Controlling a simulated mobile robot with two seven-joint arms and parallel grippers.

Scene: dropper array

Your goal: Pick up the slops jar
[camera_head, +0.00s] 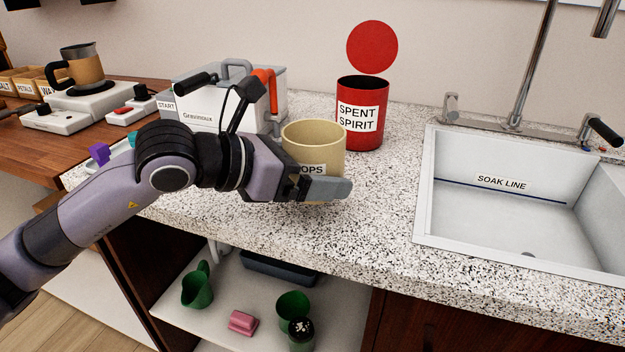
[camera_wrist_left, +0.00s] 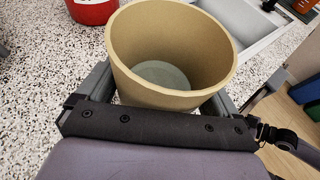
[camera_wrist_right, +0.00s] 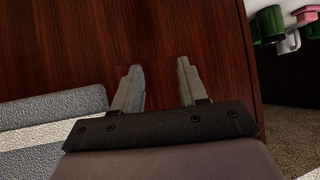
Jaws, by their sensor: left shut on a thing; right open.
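The slops jar (camera_head: 314,140) is a wide tan pot with a partly hidden label that reads "OPS". It is upright at the front part of the speckled counter. My left gripper (camera_head: 325,188) is shut around the jar, a finger on each side, low on its wall. In the left wrist view the jar (camera_wrist_left: 172,50) fills the space between the fingers, and its inside looks empty down to a grey-green bottom. I cannot tell whether its base touches the counter. My right gripper (camera_wrist_right: 160,88) is open and empty in front of a dark wood panel (camera_wrist_right: 110,40).
A red "SPENT SPIRIT" bin (camera_head: 362,115) stands just behind the jar. A sink (camera_head: 430,190) marked "SOAK LINE" is at the right. A white Gravimoux machine (camera_head: 205,115) stands behind my left arm. Green cups (camera_head: 292,305) and a pink block (camera_head: 243,322) sit on the shelf below.

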